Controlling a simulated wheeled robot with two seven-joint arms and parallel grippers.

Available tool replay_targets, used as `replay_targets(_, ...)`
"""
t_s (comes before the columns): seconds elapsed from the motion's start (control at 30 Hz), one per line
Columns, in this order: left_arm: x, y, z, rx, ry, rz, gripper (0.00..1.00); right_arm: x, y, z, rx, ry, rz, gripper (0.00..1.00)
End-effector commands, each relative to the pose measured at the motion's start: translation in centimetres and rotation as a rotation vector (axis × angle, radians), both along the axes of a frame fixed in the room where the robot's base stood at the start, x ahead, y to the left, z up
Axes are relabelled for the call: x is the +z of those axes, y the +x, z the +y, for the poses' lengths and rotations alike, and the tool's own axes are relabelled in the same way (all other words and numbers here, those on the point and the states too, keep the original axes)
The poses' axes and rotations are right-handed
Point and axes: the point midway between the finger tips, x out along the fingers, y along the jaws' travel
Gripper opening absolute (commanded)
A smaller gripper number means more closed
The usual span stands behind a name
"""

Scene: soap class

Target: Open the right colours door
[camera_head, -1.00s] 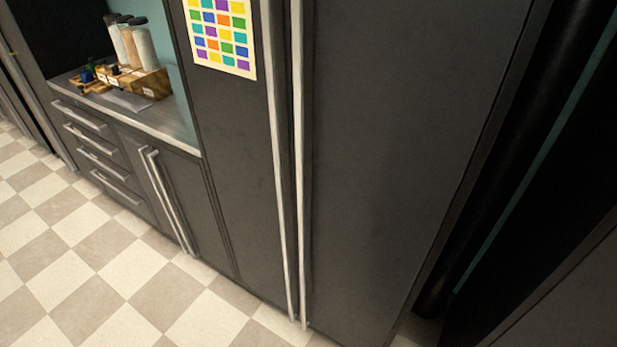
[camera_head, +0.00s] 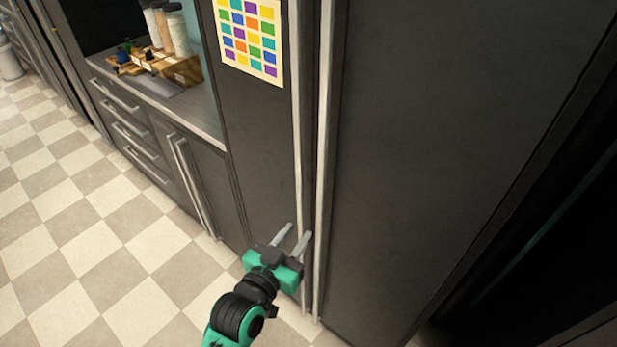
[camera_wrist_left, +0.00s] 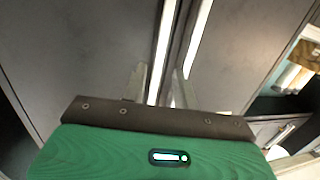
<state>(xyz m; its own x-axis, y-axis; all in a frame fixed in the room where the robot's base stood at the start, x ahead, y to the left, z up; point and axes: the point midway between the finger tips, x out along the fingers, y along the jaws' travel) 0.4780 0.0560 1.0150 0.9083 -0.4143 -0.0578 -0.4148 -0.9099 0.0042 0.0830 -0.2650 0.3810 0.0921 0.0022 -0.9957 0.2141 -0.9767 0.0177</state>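The dark grey right door (camera_head: 430,150) is shut beside the left door (camera_head: 262,150), which bears a colour chart (camera_head: 252,40). The right door's long silver handle (camera_head: 323,130) runs upright next to the left door's handle (camera_head: 297,110). My left gripper (camera_head: 298,230) is green and black, low in front of the handles, its two fingers apart and pointing at the doors. Contact cannot be told. My right gripper is out of view.
At left is a counter (camera_head: 205,110) with drawers, jars (camera_head: 165,28) and a wooden box (camera_head: 180,68). The checkered floor (camera_head: 100,240) in front is clear. A dark gap (camera_head: 545,240) lies right of the right door.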

Motion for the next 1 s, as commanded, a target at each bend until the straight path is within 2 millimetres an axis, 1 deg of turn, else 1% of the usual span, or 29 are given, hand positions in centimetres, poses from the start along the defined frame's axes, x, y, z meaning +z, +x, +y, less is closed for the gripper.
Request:
replay_targets(0.03, 1.7, -0.3, 0.0, -0.002, -0.010, -0.024, 0.29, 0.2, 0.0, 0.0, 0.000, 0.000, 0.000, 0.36)
replay_targets(0.1, 3.0, -0.5, 0.1, -0.004, -0.017, -0.045, 0.29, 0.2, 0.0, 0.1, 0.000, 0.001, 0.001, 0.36)
replay_targets(0.2, 3.7, -0.3, 0.0, -0.004, -0.021, -0.055, 0.29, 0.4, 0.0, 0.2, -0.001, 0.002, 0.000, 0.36)
replay_targets(0.27, 3.7, 0.1, -0.3, -0.004, -0.021, -0.055, 0.29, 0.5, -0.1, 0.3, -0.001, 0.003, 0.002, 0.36)
replay_targets(0.37, 3.8, 1.4, -0.8, -0.004, -0.021, -0.055, 0.29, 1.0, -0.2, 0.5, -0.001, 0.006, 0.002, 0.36)
replay_targets(0.7, 3.9, 7.7, -3.7, -0.004, -0.022, -0.054, 0.29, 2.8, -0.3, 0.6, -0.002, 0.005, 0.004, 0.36)
replay_targets(0.8, 3.8, 9.2, -4.4, -0.004, -0.019, -0.054, 0.29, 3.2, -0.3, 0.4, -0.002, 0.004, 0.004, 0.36)
replay_targets(1.0, 3.6, 11.3, -5.4, -0.003, -0.021, -0.054, 0.29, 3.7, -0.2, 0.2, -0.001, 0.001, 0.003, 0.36)
